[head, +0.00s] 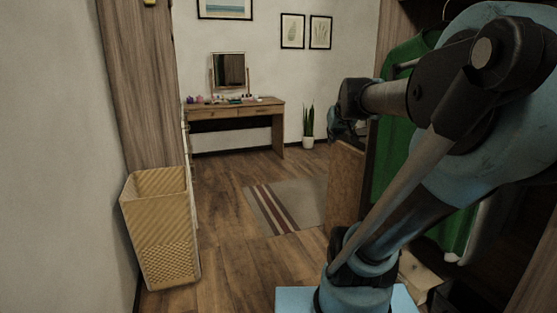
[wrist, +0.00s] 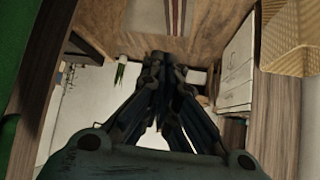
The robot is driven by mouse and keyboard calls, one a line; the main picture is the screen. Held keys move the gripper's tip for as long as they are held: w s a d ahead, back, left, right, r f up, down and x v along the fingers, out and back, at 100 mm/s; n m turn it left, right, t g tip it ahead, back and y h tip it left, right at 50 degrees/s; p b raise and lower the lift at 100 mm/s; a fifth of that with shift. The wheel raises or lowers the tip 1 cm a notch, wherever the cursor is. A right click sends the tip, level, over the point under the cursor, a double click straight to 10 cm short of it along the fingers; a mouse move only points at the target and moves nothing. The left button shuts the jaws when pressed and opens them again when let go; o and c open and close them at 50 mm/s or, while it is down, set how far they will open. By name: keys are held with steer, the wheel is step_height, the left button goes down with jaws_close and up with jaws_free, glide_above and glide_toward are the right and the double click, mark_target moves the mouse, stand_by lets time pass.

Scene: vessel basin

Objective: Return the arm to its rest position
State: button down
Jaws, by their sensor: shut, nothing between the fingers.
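My gripper (wrist: 163,62) shows in the wrist view, its dark fingers drawn together at the tips with nothing held between them. My arm (head: 400,170) fills the right side of the head view, bent, with blue and black links. Its dark far end (head: 353,98) is raised in front of the room's back wall. The gripper's fingers cannot be clearly made out in the head view.
A yellow woven basket (head: 160,230) stands at the left, also at top right in the wrist view (wrist: 290,38). Green clothing (head: 400,120) hangs close by my arm. A vanity table (head: 235,112) and potted plant (head: 308,130) stand farther back. The striped rug (head: 300,203) lies on open floor.

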steer(key=s+f+g, duration=0.7)
steer(key=s+f, duration=1.5)
steer(key=s, duration=0.2)
steer(key=shift+s+a+f+m+h, duration=0.15)
steer(key=shift+s+f+m+h, duration=0.1)
steer(key=shift+m+h, duration=0.15)
